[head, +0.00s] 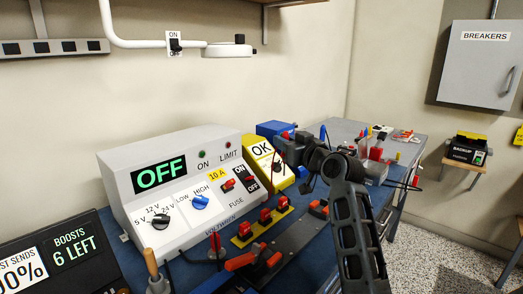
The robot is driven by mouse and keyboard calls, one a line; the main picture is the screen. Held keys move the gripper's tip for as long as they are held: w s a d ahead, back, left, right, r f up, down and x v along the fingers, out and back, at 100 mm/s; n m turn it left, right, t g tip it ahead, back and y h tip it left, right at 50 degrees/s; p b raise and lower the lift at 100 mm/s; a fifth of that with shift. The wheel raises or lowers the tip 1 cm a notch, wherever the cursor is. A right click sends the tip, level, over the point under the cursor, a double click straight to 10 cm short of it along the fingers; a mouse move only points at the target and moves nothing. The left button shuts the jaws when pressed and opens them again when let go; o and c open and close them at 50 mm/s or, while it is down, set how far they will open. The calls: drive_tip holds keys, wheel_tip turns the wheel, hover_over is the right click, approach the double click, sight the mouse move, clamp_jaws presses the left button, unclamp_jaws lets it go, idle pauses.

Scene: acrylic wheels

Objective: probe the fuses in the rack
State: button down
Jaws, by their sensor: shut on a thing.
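My gripper (292,150) is in the head view, right of the yellow tester marked OK (262,160), above the blue bench. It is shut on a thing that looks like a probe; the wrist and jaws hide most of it. A yellow strip with several red blocks (265,217) lies in front of the tester; I cannot tell whether it is the fuse rack. Small red and white parts (376,150) stand on the bench beyond my arm, too small to tell apart.
A white supply box (175,190) reading OFF stands at the left, with dials and a red fuse part marked 10 A. A black display (60,260) is at lower left. A grey breaker cabinet (478,65) hangs at right. The floor at right is clear.

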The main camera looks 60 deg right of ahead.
drive_tip(key=shift+a, duration=0.1)
drive_tip(key=shift+w+a+r+p, duration=0.1)
drive_tip(key=shift+a+p, duration=0.1)
drive_tip(key=shift+p, duration=0.3)
drive_tip(key=w+a+p, duration=0.2)
drive_tip(key=a+p, duration=0.4)
drive_tip(key=a, duration=0.1)
wheel_tip(320, 180, down, 7)
drive_tip(key=b, duration=0.4)
drive_tip(key=shift+s+r+b, duration=0.2)
drive_tip(key=shift+b, duration=0.1)
drive_tip(key=shift+a+f+b, duration=0.1)
drive_tip(key=shift+f+b, duration=0.2)
drive_tip(key=shift+b, duration=0.1)
idle(0.7)
wheel_tip(320, 180, up, 7)
drive_tip(key=p, duration=0.5)
drive_tip(key=shift+p, duration=0.3)
